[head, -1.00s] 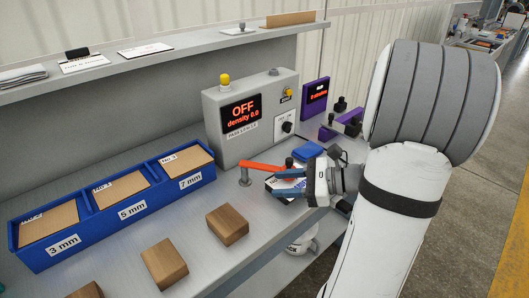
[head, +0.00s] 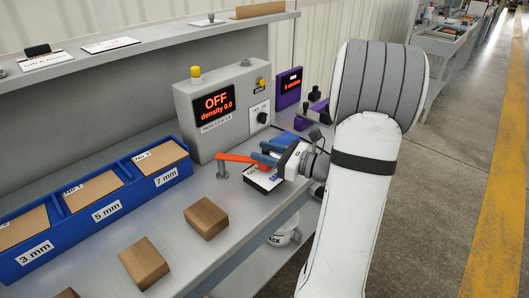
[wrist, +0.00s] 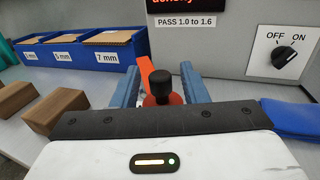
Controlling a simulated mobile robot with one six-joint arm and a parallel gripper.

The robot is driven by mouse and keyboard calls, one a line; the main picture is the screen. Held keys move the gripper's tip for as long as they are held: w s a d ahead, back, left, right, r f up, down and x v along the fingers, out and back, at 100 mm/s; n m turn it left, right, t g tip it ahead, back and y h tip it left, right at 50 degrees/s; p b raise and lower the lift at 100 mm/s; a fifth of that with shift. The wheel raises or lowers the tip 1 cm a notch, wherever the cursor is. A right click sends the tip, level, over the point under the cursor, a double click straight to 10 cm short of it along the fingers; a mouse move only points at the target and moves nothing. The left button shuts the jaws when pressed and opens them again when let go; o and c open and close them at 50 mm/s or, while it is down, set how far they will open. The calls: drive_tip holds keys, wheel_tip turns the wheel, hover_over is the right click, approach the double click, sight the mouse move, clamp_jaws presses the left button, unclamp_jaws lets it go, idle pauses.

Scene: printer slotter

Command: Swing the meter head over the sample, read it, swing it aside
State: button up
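The meter's orange arm (head: 236,157) reaches rightward from a short metal post (head: 222,171) in front of the grey meter box (head: 182,108). My gripper (head: 262,154) is at the arm's free end. In the wrist view the orange arm (wrist: 148,72) and its black knob (wrist: 160,84) stand between my blue fingers (wrist: 161,92), which are apart; contact with the knob is not visible. A dark-sided piece with a white label (head: 263,181) lies under the arm's end, partly hidden by the gripper.
A blue three-part bin (head: 142,203) labelled 3, 5 and 7 mm holds brown pieces. Brown blocks (head: 206,218) lie along the bench front. An OFF/ON knob (wrist: 287,58) is on the box.

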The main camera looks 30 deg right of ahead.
drive_tip(key=shift+c, duration=0.4)
clamp_jaws()
drive_tip(key=shift+a, duration=0.2)
drive_tip(key=shift+w+d+y, duration=0.15)
drive_tip(key=shift+y, duration=0.15)
